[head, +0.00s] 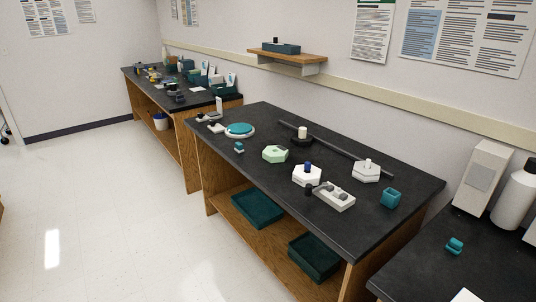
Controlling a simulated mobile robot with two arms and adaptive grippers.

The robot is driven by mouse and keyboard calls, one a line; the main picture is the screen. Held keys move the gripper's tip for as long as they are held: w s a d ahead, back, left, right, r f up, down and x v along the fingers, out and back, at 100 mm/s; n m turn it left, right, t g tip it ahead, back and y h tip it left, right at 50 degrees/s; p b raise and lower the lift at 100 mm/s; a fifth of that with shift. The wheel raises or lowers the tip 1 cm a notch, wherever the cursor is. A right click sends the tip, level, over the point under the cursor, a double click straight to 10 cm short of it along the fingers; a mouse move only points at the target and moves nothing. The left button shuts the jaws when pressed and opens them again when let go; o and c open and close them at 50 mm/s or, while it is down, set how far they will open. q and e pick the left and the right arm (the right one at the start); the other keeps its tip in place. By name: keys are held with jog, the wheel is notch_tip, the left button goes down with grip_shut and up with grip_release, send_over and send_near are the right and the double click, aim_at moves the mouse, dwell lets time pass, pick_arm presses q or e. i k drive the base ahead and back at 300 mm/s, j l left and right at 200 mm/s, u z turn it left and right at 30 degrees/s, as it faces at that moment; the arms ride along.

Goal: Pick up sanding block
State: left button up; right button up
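I cannot tell for sure which object is the sanding block. One small teal block with a pale band (239,147) lies near the front left edge of the middle dark table. A similar small teal block (455,246) lies on the dark counter at the lower right. An open teal cube-shaped holder (390,198) stands at the right end of the middle table. Neither of my grippers shows in the head view.
The middle table (330,235) holds a round teal-topped dish (239,130), hexagonal pieces (275,154), a pale tray (334,196) and a long dark bar (350,155). Teal bins (258,208) sit below. A white bottle (513,195) stands at right. The floor (90,210) at left is clear.

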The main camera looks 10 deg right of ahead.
aim_at(239, 149)
jog(key=i+j+z, duration=0.1)
jog(key=i, duration=0.3)
jog(key=i+j+z, duration=0.1)
jog(key=i+j, duration=0.15)
jog(key=i+j+z, duration=0.15)
jog(key=i, duration=0.35)
jog(key=j, duration=0.1)
